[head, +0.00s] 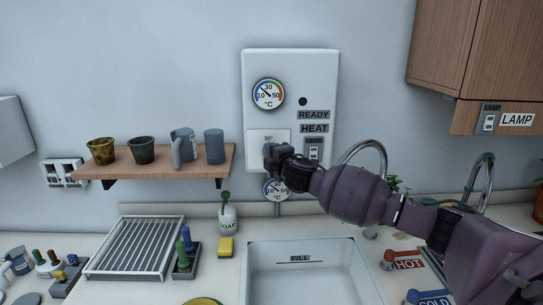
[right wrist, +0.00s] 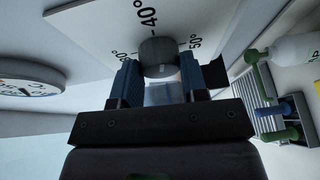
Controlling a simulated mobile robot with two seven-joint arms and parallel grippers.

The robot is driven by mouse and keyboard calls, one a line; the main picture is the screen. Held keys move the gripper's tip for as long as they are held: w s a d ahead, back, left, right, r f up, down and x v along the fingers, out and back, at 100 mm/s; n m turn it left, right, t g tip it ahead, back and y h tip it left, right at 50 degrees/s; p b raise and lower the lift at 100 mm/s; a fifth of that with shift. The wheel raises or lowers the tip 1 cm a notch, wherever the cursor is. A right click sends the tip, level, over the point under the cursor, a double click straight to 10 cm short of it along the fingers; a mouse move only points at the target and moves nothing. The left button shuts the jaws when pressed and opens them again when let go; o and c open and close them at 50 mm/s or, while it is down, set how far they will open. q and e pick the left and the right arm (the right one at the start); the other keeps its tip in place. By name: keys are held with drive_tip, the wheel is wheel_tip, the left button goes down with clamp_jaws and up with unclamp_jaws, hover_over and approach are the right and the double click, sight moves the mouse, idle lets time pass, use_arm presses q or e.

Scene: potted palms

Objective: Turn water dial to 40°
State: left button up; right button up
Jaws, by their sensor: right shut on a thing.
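The water dial's white plate (head: 258,134) is on the wall unit, below the round gauge (head: 268,94). My right gripper (head: 271,154) is at the plate and hides the knob in the head view. In the right wrist view the plate (right wrist: 90,22) carries a large 40° mark, with smaller degree marks to either side. The grey round knob (right wrist: 158,52) sits between the two blue fingers of my right gripper (right wrist: 161,76), which is shut on it. The knob's exact setting is hard to read. My left gripper is out of view.
The wall unit (head: 322,78) also has READY and HEAT labels and a switch. A second gauge (head: 276,190) is below. A shelf (head: 158,162) with cups is at left. The sink (head: 300,262), soap bottle (head: 228,217) and taps are below.

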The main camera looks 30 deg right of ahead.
drive_tip(key=shift+n+g, duration=0.4)
drive_tip(key=shift+n, duration=0.3)
drive_tip(key=o, duration=0.9)
drive_tip(key=shift+s, duration=0.1)
use_arm(q)
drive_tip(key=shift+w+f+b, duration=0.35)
drive_tip(key=shift+b, duration=0.6)
use_arm(e)
drive_tip(key=s, duration=0.3)
drive_tip(key=s+a+r, duration=0.1)
drive_tip(key=s, duration=0.6)
drive_tip(key=shift+s+a+r, duration=0.2)
drive_tip(key=shift+a+r, duration=0.05)
drive_tip(key=shift+a, duration=0.15)
